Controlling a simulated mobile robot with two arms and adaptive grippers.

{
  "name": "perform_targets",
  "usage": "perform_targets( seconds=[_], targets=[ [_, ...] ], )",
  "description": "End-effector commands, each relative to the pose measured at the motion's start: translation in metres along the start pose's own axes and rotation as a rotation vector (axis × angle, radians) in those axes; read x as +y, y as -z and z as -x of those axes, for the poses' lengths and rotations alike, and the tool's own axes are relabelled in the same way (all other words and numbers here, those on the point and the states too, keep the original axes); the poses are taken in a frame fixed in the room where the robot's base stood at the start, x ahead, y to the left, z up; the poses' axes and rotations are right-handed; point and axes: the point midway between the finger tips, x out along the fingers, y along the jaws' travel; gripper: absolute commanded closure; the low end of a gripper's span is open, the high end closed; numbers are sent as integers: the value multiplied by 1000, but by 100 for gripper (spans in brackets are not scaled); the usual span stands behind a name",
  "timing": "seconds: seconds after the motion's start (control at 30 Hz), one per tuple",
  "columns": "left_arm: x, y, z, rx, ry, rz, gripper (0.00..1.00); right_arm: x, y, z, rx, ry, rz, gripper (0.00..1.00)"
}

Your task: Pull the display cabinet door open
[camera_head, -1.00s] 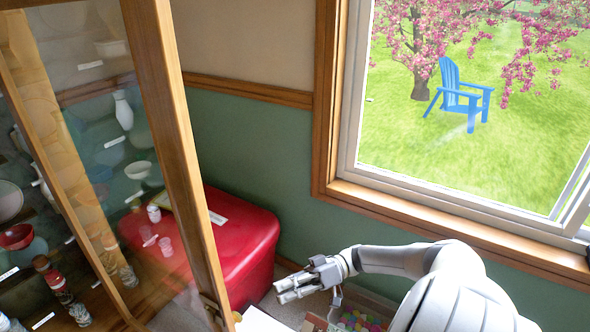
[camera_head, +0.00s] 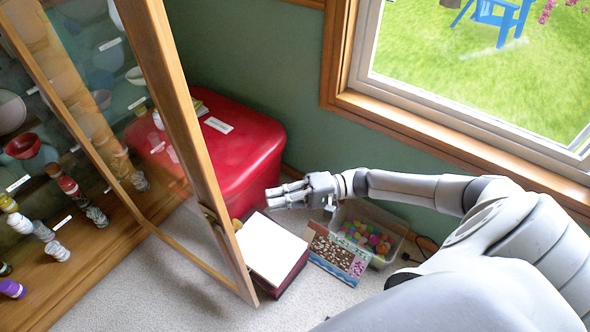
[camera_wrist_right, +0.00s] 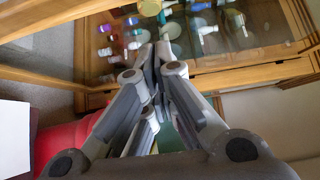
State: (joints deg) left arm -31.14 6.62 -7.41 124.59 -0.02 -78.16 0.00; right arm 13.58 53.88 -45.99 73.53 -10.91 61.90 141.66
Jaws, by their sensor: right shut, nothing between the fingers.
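The display cabinet door (camera_head: 178,115) is a wood-framed glass panel at the left of the head view. It stands open at an angle, its bottom rail reaching out over the carpet. A small dark fitting sits low on its right upright. The cabinet (camera_head: 112,250) behind it holds dishes and figures on shelves, which also show in the wrist view. My right gripper (camera_head: 270,196) is shut and empty, to the right of the door's upright and apart from it in the picture. In the wrist view its fingertips (camera_wrist_right: 155,50) are together. My left gripper is not in view.
A red chest (camera_head: 245,150) stands against the green wall behind the door. A white-topped box (camera_head: 272,248), a patterned box (camera_head: 338,255) and a clear bin (camera_head: 385,222) of colored balls sit on the floor near my right arm. Carpet is clear below the door.

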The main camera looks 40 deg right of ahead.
Motion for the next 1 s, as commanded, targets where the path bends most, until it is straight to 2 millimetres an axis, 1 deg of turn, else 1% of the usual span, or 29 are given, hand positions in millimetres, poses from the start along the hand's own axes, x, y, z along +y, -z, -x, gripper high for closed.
perform_targets(
  seconds=[0.03,0.13,0.2,0.3,0.4,0.53,0.93,0.97,1.0],
  targets=[
    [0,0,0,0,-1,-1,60,0,0,-12,-2,4,0,100],
    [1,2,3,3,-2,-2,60,-1,0,-32,-2,4,1,100],
    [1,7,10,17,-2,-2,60,0,-12,-38,-3,2,-3,100],
    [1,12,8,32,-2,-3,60,0,-20,-47,-2,1,-1,100],
    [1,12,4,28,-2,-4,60,0,-26,-52,-1,0,-1,100],
    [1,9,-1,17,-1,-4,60,0,-28,-55,0,0,0,100],
    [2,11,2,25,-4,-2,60,-1,-30,-57,2,0,0,100],
    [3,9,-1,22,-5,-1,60,-1,-30,-59,3,1,0,100],
    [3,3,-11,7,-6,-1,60,-1,-31,-61,6,1,0,100]
  ],
)
